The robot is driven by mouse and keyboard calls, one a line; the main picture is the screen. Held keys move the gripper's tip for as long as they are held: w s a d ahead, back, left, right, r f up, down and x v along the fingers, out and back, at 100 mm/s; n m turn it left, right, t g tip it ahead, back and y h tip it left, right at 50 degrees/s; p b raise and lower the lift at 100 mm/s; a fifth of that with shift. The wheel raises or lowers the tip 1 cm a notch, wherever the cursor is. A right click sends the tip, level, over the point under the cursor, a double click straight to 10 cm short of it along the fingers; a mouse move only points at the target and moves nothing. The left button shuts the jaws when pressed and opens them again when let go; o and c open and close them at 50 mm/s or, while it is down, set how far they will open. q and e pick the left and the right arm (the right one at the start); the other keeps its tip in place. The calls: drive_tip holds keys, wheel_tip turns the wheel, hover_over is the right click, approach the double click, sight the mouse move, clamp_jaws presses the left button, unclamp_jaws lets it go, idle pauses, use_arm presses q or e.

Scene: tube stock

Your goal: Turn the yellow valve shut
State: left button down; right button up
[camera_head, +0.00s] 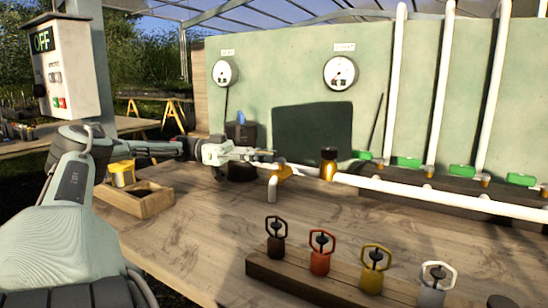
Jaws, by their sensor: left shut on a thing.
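The yellow valve (284,174) sits on the white pipe at the middle of the bench, where a short outlet bends down. My left gripper (276,161) reaches it from the left and is shut on its upper part. The fingers hide part of the valve, so its handle angle is hard to tell. My right gripper is not in view.
A brass fitting with a dark top (328,164) stands just right of the valve. A rack (290,281) with several coloured sprinkler heads lies in front. A wooden tray (153,204) and a yellow cup (122,174) are at left. Green-handled valves (407,162) line the back right.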

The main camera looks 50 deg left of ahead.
use_arm(q)
drive_tip(key=shift+f, duration=0.15)
drive_tip(key=c, duration=1.5)
unclamp_jaws()
drive_tip(key=shift+w, duration=0.1)
drive_tip(key=shift+v, duration=3.3)
drive_tip(key=shift+s+a, duration=0.35)
drive_tip(key=shift+c, duration=0.5)
